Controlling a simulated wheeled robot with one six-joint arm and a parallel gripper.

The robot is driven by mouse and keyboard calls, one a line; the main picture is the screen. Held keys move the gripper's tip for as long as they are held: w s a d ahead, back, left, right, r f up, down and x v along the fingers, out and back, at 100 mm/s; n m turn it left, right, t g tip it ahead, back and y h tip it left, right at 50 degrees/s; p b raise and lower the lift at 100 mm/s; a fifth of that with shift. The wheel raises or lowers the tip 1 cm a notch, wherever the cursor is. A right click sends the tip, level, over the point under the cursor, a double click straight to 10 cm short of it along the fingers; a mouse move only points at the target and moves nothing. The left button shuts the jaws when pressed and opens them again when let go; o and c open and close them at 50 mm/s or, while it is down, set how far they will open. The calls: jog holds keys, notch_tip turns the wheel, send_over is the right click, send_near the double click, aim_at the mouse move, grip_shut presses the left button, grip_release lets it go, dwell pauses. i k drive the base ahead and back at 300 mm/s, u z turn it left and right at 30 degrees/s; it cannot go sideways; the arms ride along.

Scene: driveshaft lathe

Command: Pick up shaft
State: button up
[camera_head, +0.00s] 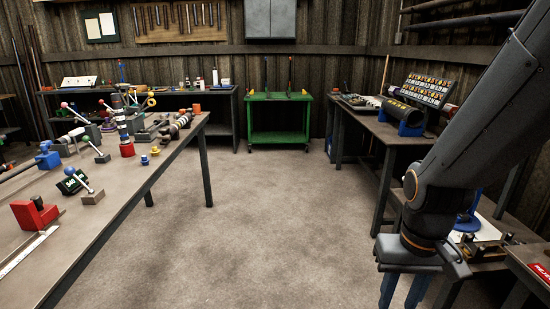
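A stepped dark shaft (119,117) stands upright in a red base on the left table. Another stepped, banded shaft (181,122) lies along that table's far right edge. I cannot tell which of these the task's shaft is. A thick dark cylinder (403,112) rests in blue supports on the right bench. My gripper (403,292) hangs at the lower right, pointing down, well apart from the shafts. Its two blue-grey fingers stand apart with a gap between them; the fingertips are cut off by the picture's bottom edge.
The left table (125,187) holds a red block (35,214), levers and small parts. A green cart (277,120) stands at the back wall. The right bench (390,135) is partly hidden by my arm. The floor (245,215) between is clear.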

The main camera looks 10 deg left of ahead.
aim_at(167, 133)
jog(key=i, duration=3.2)
jog(key=u, duration=2.9)
jog(key=i, duration=1.05)
jog(key=z, duration=0.4)
